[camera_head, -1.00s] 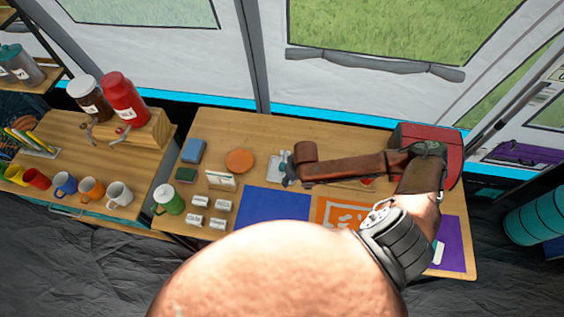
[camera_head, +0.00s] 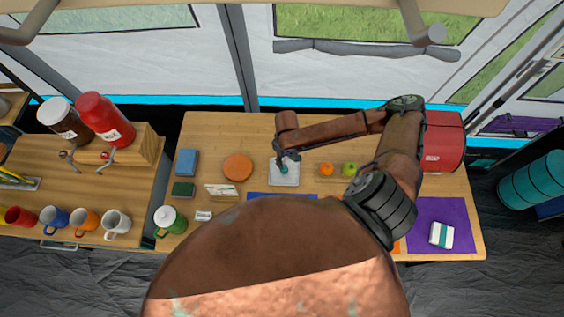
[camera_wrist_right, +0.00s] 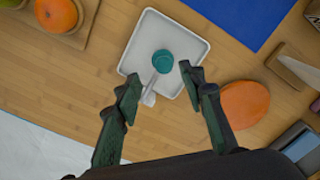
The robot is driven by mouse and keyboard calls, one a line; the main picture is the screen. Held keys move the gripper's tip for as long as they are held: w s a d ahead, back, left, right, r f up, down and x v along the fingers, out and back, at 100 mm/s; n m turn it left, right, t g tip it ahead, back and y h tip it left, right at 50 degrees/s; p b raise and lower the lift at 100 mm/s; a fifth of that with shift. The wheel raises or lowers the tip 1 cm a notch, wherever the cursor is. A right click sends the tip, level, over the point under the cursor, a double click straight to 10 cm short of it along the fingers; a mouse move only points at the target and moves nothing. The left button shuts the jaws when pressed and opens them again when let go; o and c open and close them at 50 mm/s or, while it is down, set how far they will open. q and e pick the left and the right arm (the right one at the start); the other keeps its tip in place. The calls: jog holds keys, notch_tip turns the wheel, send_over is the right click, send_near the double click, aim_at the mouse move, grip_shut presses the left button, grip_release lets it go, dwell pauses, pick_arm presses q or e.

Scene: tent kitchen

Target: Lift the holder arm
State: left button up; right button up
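The holder is a white square tray (camera_head: 292,179) with a round teal knob (camera_wrist_right: 163,61) on a short pale arm (camera_wrist_right: 152,86). The arm lies low over the tray's near edge in the wrist view. My right gripper (camera_head: 286,157) is above the tray. In the right wrist view, its two dark fingers (camera_wrist_right: 160,77) are spread, one on each side of the pale arm, with a gap around it. I cannot tell how high the fingertips are above the arm. My left gripper is not in view.
An orange disc (camera_head: 238,167) lies left of the tray, with blue (camera_head: 187,162) and green (camera_head: 183,189) blocks beyond it. An orange fruit (camera_head: 326,169) and a green one (camera_head: 349,169) are on the right. A red box (camera_head: 443,141) stands at the table's right end.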

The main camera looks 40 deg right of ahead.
aim_at(284, 165)
jog(key=f, duration=0.5)
jog(key=shift+w+a, duration=0.3)
jog(key=shift+a, duration=0.05)
jog(key=shift+f, duration=0.2)
jog(key=shift+s+f, duration=0.1)
jog(key=shift+f, duration=0.05)
jog(key=shift+c, duration=0.3)
jog(key=c, duration=0.8)
grip_shut()
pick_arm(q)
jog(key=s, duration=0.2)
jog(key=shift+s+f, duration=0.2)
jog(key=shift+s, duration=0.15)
pick_arm(e)
jog(key=shift+d, duration=0.1)
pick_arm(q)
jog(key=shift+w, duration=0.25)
